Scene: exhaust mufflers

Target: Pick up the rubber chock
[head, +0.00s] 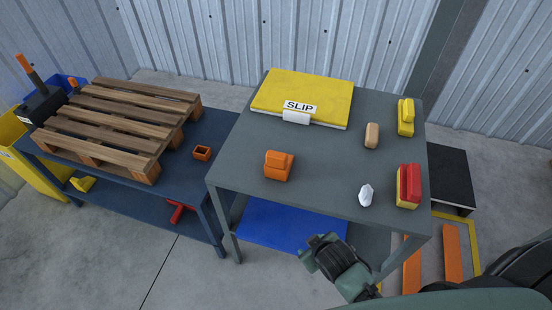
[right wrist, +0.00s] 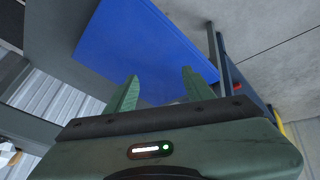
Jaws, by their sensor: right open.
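Several small blocks lie on the grey table (head: 327,149), and I cannot tell for sure which is the rubber chock. An orange wedge-like block (head: 278,166) is at the front left. A yellow block (head: 405,118) is at the back right, and a red and yellow block (head: 408,186) at the front right. My right gripper (head: 309,254) is in front of the table, below its top and apart from these blocks. In the right wrist view its two green fingers (right wrist: 158,88) are apart with nothing between them. My left gripper is not in view.
A yellow pad marked SLIP (head: 305,92), a tan block (head: 371,135) and a white crumpled piece (head: 365,195) share the tabletop. A blue panel (head: 275,226) is under it. A lower bench (head: 185,185) with a wooden pallet (head: 110,122) stands left. The tabletop's middle is clear.

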